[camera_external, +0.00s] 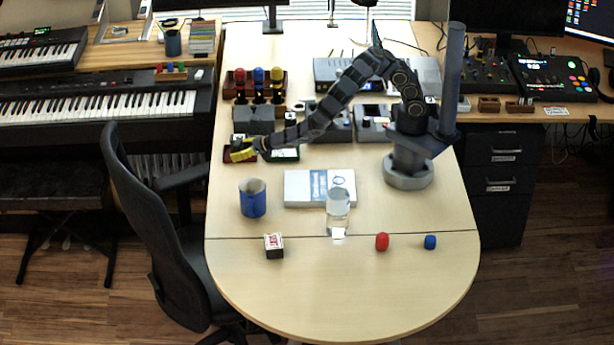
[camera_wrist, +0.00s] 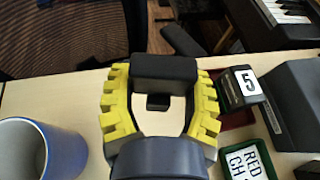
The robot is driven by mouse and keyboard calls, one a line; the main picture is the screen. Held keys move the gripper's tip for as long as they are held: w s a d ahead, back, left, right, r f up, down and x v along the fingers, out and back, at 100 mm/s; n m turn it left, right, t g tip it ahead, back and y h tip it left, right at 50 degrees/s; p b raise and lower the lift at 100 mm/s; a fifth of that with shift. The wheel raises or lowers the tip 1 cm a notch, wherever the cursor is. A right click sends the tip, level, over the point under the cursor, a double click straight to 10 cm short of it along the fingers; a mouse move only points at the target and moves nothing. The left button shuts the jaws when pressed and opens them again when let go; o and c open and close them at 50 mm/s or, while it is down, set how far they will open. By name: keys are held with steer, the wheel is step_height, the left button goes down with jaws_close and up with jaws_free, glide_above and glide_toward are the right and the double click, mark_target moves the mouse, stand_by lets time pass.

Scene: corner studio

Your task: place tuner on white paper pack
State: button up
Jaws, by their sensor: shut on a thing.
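The white paper pack (camera_external: 300,187) with blue print lies flat in the middle of the table in the external view. It is not seen in the wrist view. My gripper (camera_external: 242,150) is to the left of and behind the pack, by the table's left edge. In the wrist view, my gripper's yellow fingers (camera_wrist: 163,82) are shut on a dark block, which I take to be the tuner (camera_wrist: 165,72). The tuner is mostly hidden by the gripper in the external view. How high it is held is hard to tell.
A blue mug (camera_external: 252,200) stands left of the pack, and a clear glass (camera_external: 338,208) stands at its front right edge. A small box (camera_external: 273,246), a red object (camera_external: 382,242) and a blue object (camera_external: 430,242) are nearer the front. Several devices stand behind.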

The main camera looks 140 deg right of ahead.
steer(key=shift+w+a+r, duration=0.2)
steer(key=shift+a+r, duration=0.1)
steer(key=shift+r, duration=0.45)
steer(key=a+r+m+g+h, duration=0.1)
steer(key=a+r, duration=0.1)
steer(key=a, duration=0.2)
steer(key=m+g+h, duration=0.1)
steer(key=m+g, duration=0.4)
steer(key=g, duration=0.1)
glide_above(318, 184)
step_height(318, 184, down, 2)
steer(key=shift+f, duration=3.7)
steer(key=o, duration=1)
steer(key=shift+f, duration=0.1)
